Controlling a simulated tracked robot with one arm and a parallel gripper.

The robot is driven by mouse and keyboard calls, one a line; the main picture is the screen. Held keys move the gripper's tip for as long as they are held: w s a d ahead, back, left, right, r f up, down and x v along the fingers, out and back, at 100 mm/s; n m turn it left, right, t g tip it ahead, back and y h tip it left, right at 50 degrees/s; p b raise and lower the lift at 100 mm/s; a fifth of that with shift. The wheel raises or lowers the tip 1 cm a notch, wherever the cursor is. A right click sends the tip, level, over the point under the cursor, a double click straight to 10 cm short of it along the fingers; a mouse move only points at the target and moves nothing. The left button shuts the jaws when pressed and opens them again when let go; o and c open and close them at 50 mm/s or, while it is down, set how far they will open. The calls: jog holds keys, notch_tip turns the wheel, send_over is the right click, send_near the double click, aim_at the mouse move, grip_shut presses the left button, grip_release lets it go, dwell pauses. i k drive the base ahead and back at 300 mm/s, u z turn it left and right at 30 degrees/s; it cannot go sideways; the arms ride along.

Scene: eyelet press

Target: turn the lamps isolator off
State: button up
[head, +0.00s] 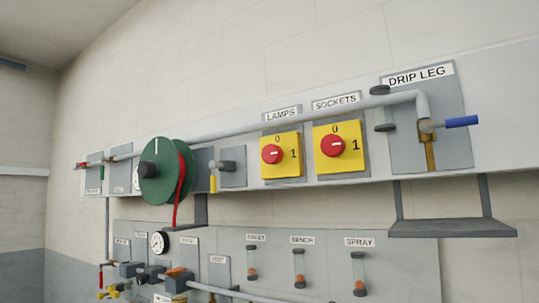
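The lamps isolator (272,154) is a red round knob on a yellow plate under a label reading LAMPS (282,114). The plate carries a 0 at the top and a 1 at the right. The white mark on the knob lies roughly level, in line with the 1 rather than the 0; which end is the pointer is too small to tell. My gripper is not in view, and nothing touches the knob.
A like sockets isolator (332,146) sits close on the right. A green hose reel (163,172) and a yellow-handled valve (213,182) are left. A grey shelf (452,228) juts out at lower right.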

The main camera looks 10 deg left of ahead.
aim_at(272, 154)
jog(key=z, duration=0.1)
jog(key=i, duration=1.05)
jog(key=u, duration=0.05)
